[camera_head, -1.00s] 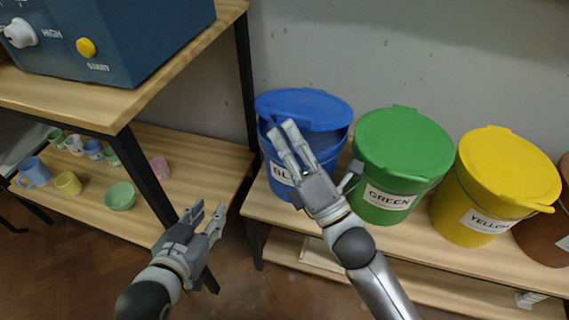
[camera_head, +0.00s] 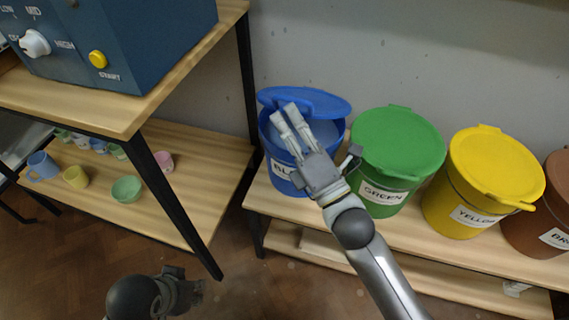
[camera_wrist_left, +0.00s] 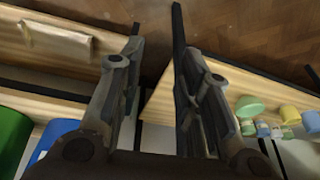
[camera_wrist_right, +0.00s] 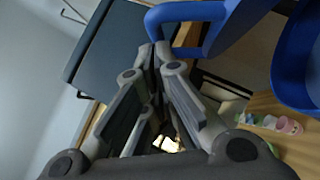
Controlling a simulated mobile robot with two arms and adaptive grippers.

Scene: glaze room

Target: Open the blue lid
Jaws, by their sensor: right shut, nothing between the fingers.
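The blue lid (camera_head: 327,101) is tilted up at the back of the blue bucket (camera_head: 331,135), leaving a wide gap at the front that shows paler blue inside. My right gripper (camera_head: 284,109) is shut and empty, with its fingertips over the bucket opening, overlapping the lid's front edge; I cannot tell if they touch. The right wrist view shows the lid (camera_wrist_right: 235,22) close beside the fingertips (camera_wrist_right: 155,50), with the bucket (camera_wrist_right: 292,65) at right. My left gripper (camera_head: 190,287) is low over the floor, and its fingers stand apart and empty in the left wrist view (camera_wrist_left: 158,45).
A green bucket (camera_head: 397,145), a yellow bucket (camera_head: 495,165) and a brown bucket (camera_head: 545,205) stand closed to the right on the wooden shelf (camera_head: 265,205). A rack at left holds a blue machine (camera_head: 150,40) above several cups and a green bowl (camera_head: 126,188).

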